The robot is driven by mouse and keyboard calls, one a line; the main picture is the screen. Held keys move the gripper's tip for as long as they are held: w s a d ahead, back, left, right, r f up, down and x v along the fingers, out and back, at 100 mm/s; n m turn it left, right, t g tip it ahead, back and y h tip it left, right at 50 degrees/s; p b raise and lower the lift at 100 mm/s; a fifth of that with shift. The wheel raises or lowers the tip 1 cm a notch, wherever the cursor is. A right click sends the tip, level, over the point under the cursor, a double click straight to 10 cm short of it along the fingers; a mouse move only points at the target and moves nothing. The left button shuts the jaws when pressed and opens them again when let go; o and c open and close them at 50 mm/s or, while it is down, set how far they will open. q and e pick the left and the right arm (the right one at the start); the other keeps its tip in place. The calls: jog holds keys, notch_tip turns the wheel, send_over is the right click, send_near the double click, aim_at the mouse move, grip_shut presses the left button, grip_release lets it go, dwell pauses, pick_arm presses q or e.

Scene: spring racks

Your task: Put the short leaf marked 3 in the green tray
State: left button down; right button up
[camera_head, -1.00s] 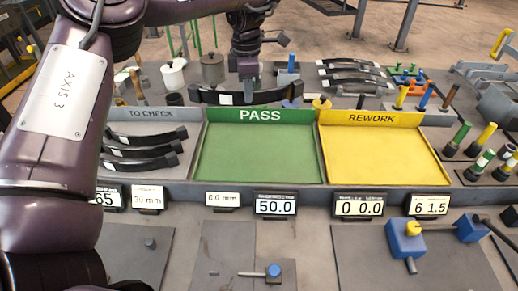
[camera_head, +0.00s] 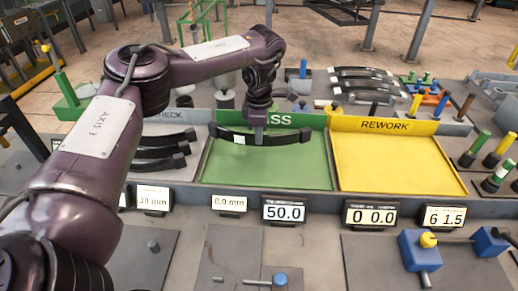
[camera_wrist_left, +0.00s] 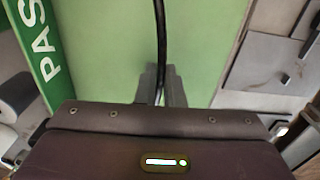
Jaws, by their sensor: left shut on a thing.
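My left gripper (camera_head: 258,136) is shut on a dark curved leaf (camera_head: 290,139). The leaf has a white label, too small to read for a 3. In the left wrist view, the fingers (camera_wrist_left: 162,88) pinch the thin leaf (camera_wrist_left: 160,35) edge-on above the green tray floor (camera_wrist_left: 110,50). The tray floor looks empty. My right gripper is not in view.
The yellow REWORK tray (camera_head: 395,165) adjoins on the right. Several leaves (camera_head: 158,150) lie in the grey TO CHECK tray on the left. More leaves (camera_head: 365,85) sit on a rack at the back. Displays (camera_head: 284,213) line the front edge.

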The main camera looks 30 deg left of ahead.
pick_arm(q)
jog(key=shift+f, duration=0.75)
notch_tip(320, 180, down, 3)
jog(key=shift+r, duration=0.1)
jog(key=shift+f, duration=0.2)
jog(key=c, duration=1.9)
grip_release()
jog(key=shift+f, duration=0.15)
jog(key=shift+c, duration=0.2)
jog(key=o, duration=0.4)
jog(key=shift+s, duration=0.1)
